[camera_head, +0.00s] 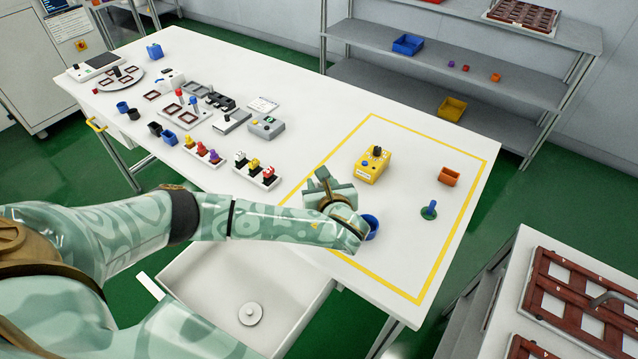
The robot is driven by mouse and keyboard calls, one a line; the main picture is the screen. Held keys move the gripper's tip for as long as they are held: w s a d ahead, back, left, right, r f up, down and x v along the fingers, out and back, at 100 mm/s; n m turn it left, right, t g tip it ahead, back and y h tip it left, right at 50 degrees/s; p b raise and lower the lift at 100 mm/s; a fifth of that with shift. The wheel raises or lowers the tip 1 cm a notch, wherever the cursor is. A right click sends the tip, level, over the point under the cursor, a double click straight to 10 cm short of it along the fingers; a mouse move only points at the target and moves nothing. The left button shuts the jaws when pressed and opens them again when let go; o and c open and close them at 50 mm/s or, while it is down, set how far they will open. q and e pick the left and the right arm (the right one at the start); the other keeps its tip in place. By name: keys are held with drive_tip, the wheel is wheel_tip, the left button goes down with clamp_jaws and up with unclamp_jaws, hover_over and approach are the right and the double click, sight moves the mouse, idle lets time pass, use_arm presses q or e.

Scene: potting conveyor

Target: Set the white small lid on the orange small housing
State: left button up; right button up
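The orange small housing (449,176) is an open-topped box inside the yellow-taped area, toward its right side. I cannot make out a white small lid with certainty. A pale round disc with a central knob (251,313) lies in the white basin below the table's front edge; I cannot tell whether it is a lid or part of the basin. My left gripper (328,190) is over the left part of the taped area, well left of the orange housing. Its fingertips are not clear, and anything under it is hidden. My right gripper is not in view.
A blue cup (371,224) stands partly behind my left wrist. Several small parts and fixtures crowd the table's left half. The taped area's front right is clear.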

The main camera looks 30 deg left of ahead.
use_arm(q)
drive_tip(key=shift+r+p, duration=0.2)
drive_tip(key=shift+p, duration=0.45)
wheel_tip(320, 180, down, 3)
drive_tip(key=shift+b, duration=0.7)
drive_tip(key=shift+f+b, duration=0.3)
drive_tip(key=shift+f, duration=0.9)
drive_tip(key=shift+p, duration=0.6)
drive_tip(key=shift+f, duration=0.35)
